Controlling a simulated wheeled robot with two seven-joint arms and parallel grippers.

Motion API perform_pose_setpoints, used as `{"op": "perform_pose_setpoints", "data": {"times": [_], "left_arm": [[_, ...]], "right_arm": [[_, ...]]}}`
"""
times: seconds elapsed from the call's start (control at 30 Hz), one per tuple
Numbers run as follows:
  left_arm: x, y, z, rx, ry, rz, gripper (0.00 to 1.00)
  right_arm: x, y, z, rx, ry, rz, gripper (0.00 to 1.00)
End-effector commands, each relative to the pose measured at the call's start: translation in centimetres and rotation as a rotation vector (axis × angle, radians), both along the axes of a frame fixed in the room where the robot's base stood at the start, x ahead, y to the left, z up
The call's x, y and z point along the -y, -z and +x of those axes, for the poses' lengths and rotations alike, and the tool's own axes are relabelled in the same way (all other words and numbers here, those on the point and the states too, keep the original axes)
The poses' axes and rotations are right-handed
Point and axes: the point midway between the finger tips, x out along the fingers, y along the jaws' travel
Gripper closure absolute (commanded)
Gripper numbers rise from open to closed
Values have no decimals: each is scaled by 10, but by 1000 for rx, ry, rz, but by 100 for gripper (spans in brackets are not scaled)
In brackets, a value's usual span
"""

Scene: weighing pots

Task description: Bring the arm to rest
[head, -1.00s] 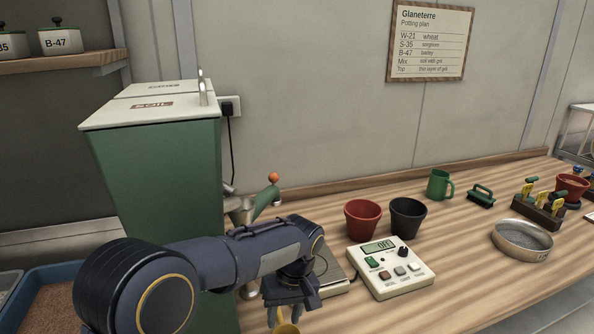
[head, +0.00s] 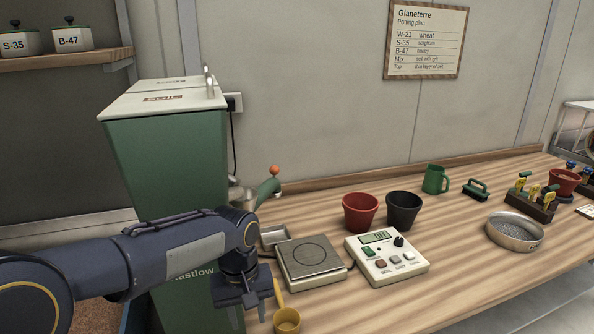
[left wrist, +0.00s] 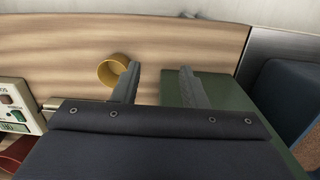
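My left gripper (head: 248,314) is in front of the green soil bin (head: 165,150), low in the head view. Its two fingers are apart with nothing between them, as the left wrist view (left wrist: 160,88) also shows. A yellow scoop (head: 287,321) is at the bench's front edge, just right of the gripper and outside its fingers. The scoop also shows in the left wrist view (left wrist: 112,70), beside one finger. My left arm comes in from the left across the bin's front. My right gripper is not in view.
A weighing plate (head: 310,256) and its control box (head: 386,260) are on the bench. A red pot (head: 360,212), a black pot (head: 404,212), a green mug (head: 435,180) and a round sieve (head: 514,233) stand further right. The bench's right front is clear.

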Motion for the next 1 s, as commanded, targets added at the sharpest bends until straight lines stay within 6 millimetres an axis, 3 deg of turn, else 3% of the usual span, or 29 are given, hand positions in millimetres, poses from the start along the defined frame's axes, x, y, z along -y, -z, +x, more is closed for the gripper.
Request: {"op": "perform_pose_setpoints", "data": {"times": [0.17,0.3,0.43,0.6,0.7,1.0], "left_arm": [[-41,-23,-33,62,12,-113,61],[-76,-38,-78,157,36,-212,61],[-98,-42,-124,274,61,-271,61],[-109,-33,-176,428,89,-291,61],[-110,-25,-195,495,100,-283,61],[-108,-14,-212,560,118,-264,61]], "right_arm": [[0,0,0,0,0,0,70],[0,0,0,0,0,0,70],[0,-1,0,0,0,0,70],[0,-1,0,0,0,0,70],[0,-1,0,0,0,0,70],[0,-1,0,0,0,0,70]]}}
